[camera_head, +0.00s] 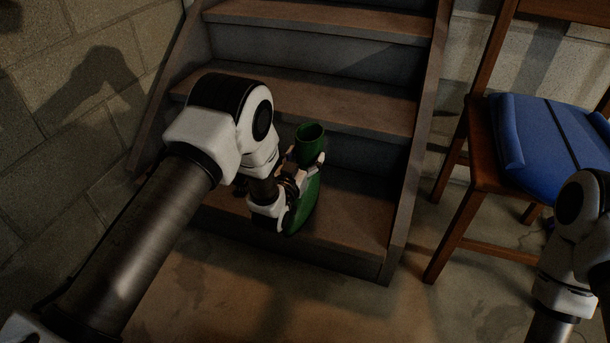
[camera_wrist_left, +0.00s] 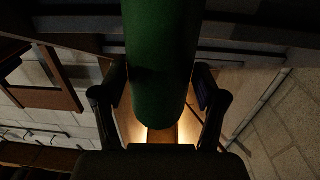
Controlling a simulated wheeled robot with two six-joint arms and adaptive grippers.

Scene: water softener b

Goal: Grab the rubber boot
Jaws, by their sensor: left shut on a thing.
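The green rubber boot (camera_head: 310,142) is at the lower steps of the staircase in the head view, its open top facing up. My left gripper (camera_head: 305,170) is shut on the boot's shaft. The gripper and wrist hide part of the boot, and I cannot tell whether its sole touches the step. In the left wrist view the boot (camera_wrist_left: 161,70) fills the middle, between the two fingers of the left gripper (camera_wrist_left: 160,92). Of my right arm, only a part shows at the right edge of the head view; its gripper is out of view.
The wooden staircase (camera_head: 340,110) rises behind the boot, with a side board (camera_head: 412,150) to its right. A wooden chair (camera_head: 490,185) with a blue cushion (camera_head: 555,135) stands at the right. A block wall (camera_head: 45,150) is at the left. Bare floor (camera_head: 400,310) lies in front.

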